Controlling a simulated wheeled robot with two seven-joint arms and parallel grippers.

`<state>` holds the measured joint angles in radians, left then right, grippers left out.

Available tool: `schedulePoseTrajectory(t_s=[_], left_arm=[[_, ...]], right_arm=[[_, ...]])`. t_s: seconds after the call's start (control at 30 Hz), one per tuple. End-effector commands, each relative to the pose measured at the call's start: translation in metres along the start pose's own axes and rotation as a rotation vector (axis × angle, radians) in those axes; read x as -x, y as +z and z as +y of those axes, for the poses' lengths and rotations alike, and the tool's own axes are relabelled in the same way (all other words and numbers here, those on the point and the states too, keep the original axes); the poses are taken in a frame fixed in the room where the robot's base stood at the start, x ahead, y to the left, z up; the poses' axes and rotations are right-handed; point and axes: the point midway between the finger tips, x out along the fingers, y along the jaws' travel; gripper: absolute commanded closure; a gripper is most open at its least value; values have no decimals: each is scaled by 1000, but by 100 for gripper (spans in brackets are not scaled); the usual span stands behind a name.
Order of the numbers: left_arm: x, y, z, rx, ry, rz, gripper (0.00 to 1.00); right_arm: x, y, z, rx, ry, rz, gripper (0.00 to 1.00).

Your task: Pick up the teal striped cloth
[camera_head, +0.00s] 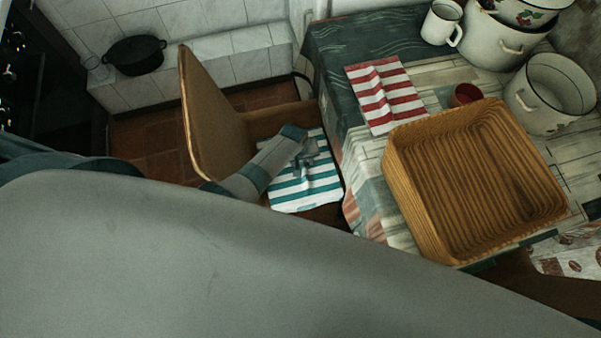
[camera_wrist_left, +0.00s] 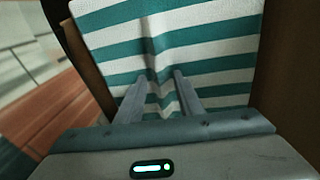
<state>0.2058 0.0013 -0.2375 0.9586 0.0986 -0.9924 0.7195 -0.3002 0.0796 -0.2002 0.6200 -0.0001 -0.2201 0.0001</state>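The teal and white striped cloth (camera_head: 307,184) lies on the seat of a wooden chair beside the table in the head view. My left gripper (camera_head: 303,166) reaches down over it from the left and covers part of it. In the left wrist view, the cloth (camera_wrist_left: 205,40) spreads beyond the fingers. The two fingers (camera_wrist_left: 163,77) are apart, with a creased ridge of cloth between them. Whether the fingertips touch the cloth is hard to tell. My right gripper is not in view.
The chair back (camera_head: 208,115) rises left of my gripper. A black pan (camera_head: 135,54) sits on the tiled ledge.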

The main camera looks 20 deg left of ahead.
Motion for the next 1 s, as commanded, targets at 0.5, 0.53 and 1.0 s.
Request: schedulePoseTrajectory(t_s=[0.5,0.53,1.0], left_arm=[[0,0,0,0,0,0,100],[0,0,0,0,0,0,100],[7,-1,1,0,1,0,100]], right_arm=[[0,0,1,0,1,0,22],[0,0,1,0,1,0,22],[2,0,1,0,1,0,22]])
